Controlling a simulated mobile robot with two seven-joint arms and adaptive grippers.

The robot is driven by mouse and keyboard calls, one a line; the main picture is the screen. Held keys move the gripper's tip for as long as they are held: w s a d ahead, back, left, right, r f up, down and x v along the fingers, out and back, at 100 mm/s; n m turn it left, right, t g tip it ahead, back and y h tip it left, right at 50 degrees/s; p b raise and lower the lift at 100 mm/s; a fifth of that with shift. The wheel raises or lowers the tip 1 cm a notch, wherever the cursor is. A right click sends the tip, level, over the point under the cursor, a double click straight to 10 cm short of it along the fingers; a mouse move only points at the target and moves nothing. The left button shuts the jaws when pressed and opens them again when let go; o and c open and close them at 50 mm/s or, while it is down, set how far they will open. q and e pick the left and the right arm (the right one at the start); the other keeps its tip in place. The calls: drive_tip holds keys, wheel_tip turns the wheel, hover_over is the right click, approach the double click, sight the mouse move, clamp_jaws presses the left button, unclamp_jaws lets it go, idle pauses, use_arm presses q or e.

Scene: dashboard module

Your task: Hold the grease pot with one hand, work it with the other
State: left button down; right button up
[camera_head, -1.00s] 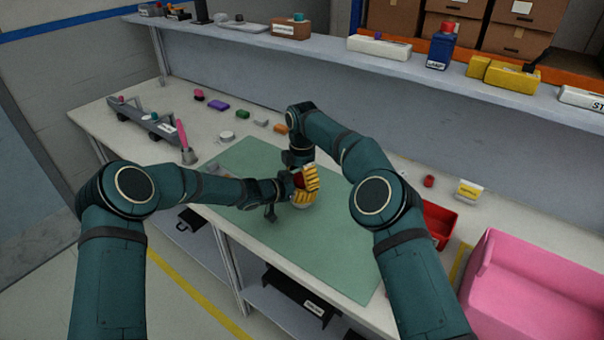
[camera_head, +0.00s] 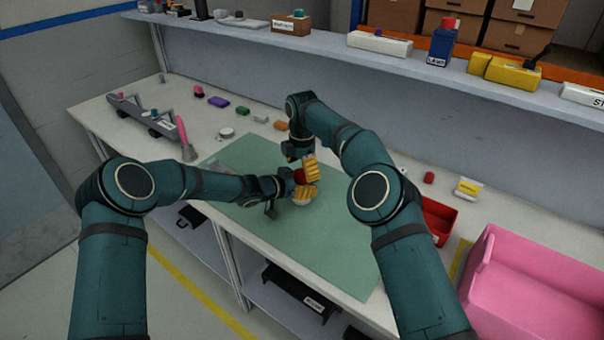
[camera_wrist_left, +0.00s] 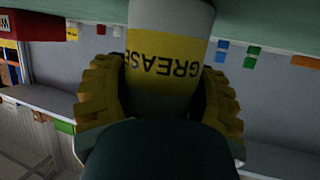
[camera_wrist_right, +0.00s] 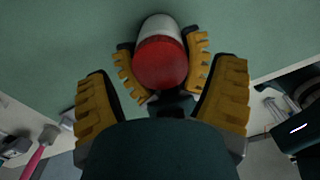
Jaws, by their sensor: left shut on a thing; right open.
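The grease pot is a white cylinder with a yellow label reading GREASE (camera_wrist_left: 170,65) and a red lid (camera_wrist_right: 160,62). My left gripper (camera_head: 300,194) is shut around its body over the green mat (camera_head: 340,235); in the left wrist view its yellow fingers grip both sides. In the right wrist view the pot and the left fingers lie ahead of my right gripper (camera_wrist_right: 165,100). The right fingers are spread open, apart from the red lid, with nothing between them. In the head view the grippers partly hide the pot, and I cannot tell if it touches the mat.
A red bin (camera_head: 440,212) and a large pink container (camera_head: 535,285) stand at the right. The mat's front part is clear.

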drive_tip(key=shift+r, duration=1.4)
drive_tip(key=shift+o, duration=1.4)
use_arm(q)
unclamp_jaws()
drive_tip(key=v, duration=1.2)
